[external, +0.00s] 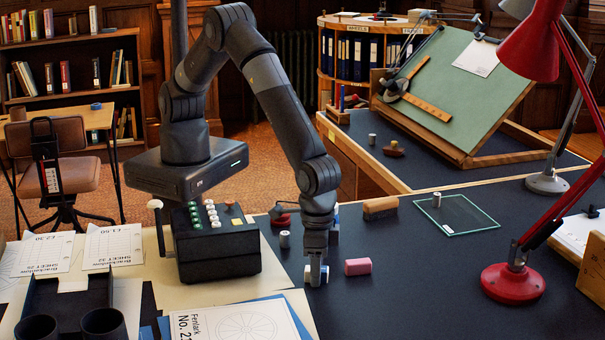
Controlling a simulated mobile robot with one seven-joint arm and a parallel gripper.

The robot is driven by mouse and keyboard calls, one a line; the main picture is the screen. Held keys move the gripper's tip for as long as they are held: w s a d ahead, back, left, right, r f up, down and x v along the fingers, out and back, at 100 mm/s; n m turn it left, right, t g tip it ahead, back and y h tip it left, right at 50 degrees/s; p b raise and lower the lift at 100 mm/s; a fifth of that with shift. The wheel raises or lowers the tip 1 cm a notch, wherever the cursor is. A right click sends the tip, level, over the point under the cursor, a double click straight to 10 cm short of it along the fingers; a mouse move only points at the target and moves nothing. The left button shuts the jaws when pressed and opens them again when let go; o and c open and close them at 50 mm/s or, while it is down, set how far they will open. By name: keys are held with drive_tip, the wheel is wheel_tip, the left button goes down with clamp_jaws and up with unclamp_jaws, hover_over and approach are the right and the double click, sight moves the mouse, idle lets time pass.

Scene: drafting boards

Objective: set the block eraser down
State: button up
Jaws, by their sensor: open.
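A small white and blue block (308,274), which looks like the block eraser, rests on the dark desk top (420,300). My gripper (316,281) points straight down over it, with the fingertips at the block and partly hiding it. The jaws are open; whether a finger still touches the block cannot be told. A pink block (358,267) with a pale end lies just to the right, apart from my gripper.
A black keyed machine (216,256) stands left of my gripper, with papers (235,330) in front.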

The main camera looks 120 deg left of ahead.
wheel_tip(320, 180, up, 12)
drive_tip(key=s+a+r+m+t+h, duration=0.1)
drive_tip(key=s+a+r, duration=0.5)
drive_tip(key=a+r, duration=0.35)
drive_tip(key=s+a+r+m+t, duration=0.1)
drive_tip(key=s+a+r, duration=0.6)
drive_tip(key=r, duration=0.4)
drive_tip(key=s+a+m+t, duration=0.1)
drive_tip(key=s+a, duration=0.3)
drive_tip(key=s, duration=0.3)
drive_tip(key=s+a+r+t, duration=0.1)
drive_tip(key=s+a, duration=0.3)
drive_tip(key=s, duration=0.3)
drive_tip(key=s+a+r+m+t+y, duration=0.1)
drive_tip(key=s+a, duration=0.3)
drive_tip(key=s, duration=0.3)
drive_tip(key=shift+s+m+t, duration=0.15)
drive_tip(key=shift+m+t, duration=0.15)
